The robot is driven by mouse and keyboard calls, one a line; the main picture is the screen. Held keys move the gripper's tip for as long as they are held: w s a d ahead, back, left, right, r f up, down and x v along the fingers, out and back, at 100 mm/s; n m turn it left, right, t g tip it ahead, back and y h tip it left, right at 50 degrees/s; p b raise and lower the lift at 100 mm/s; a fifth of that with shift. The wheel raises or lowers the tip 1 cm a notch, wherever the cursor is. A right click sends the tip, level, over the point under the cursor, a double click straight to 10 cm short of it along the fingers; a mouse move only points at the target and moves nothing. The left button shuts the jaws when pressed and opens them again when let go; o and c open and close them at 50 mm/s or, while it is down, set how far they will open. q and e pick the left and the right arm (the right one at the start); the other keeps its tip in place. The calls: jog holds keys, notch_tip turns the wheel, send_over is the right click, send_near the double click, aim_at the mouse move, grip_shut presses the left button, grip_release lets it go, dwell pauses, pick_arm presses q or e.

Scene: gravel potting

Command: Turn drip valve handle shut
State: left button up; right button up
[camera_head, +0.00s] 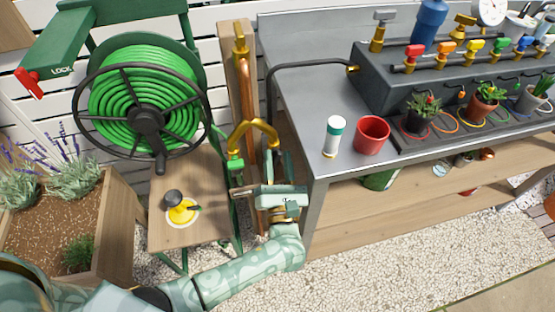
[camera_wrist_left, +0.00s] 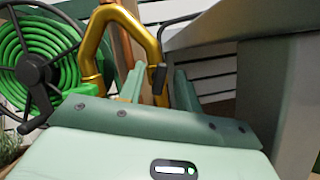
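A brass Y-shaped splitter (camera_head: 255,130) hangs on the copper pipe beside the hose reel; it also shows in the wrist view (camera_wrist_left: 122,18). A green hose fitting is on its left leg. A small dark handle (camera_wrist_left: 157,78) sits at the lower end of its right leg in the wrist view. My left gripper (camera_head: 262,165) is just below the right leg, with its fingers apart on either side of the dark handle in the wrist view (camera_wrist_left: 157,90). Contact is not visible. The handle is mostly hidden by the gripper in the head view. My right gripper is not in view.
The grey bench (camera_head: 310,120) stands close on the right, bearing a white bottle (camera_head: 333,136), a red pot (camera_head: 372,135) and a manifold with coloured valves. The green hose reel (camera_head: 140,110) is on the left, above a small wooden stand (camera_head: 180,235).

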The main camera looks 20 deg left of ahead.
pick_arm(q)
jog(key=shift+w, duration=0.1)
grip_shut()
